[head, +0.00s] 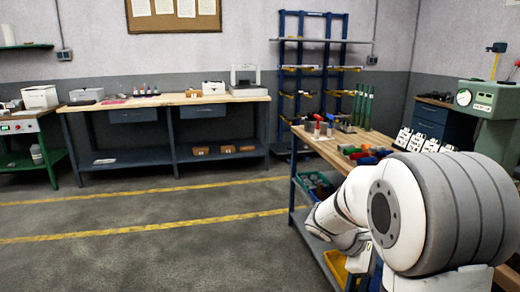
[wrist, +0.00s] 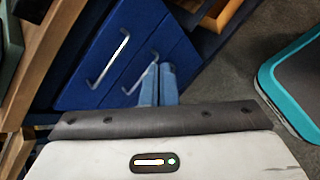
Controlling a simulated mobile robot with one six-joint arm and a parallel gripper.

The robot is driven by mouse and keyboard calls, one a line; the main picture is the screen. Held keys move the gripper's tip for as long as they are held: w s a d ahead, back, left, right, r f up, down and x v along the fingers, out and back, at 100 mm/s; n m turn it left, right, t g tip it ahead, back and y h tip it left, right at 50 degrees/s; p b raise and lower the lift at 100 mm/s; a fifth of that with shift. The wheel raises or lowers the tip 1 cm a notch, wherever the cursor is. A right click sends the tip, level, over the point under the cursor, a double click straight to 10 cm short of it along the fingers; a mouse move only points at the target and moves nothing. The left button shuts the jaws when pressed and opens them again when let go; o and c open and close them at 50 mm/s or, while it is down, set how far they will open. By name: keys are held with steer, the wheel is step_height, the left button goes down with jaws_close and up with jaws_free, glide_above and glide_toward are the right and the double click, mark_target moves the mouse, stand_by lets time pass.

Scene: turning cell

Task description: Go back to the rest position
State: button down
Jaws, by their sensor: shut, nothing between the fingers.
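My gripper (wrist: 158,85) shows in the wrist view, its two blue-grey fingers together and shut with nothing between them. Behind the fingers is a blue drawer cabinet (wrist: 112,50) with silver handles, and grey floor lies to the right. In the head view my white and grey arm fills the lower right and reaches over the edge of the wooden-topped bench (head: 325,147). My gripper is hidden in the head view.
The bench beside my arm holds red and blue tools (head: 370,155) and white holders (head: 418,140). A green machine (head: 488,100) stands at the right. A long workbench (head: 160,100) and a blue rack (head: 315,70) line the back. The floor (head: 150,215) at left is clear.

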steer(key=s+a+r+m+t+y+p, duration=0.3)
steer(key=s+a+r+m+y+p, duration=0.7)
steer(key=s+a+r, duration=0.3)
steer(key=s+a, duration=0.2)
steer(key=s, duration=0.1)
steer(key=shift+a+r+t, duration=0.15)
steer(key=shift+a+t, duration=0.1)
steer(key=shift+t, duration=0.15)
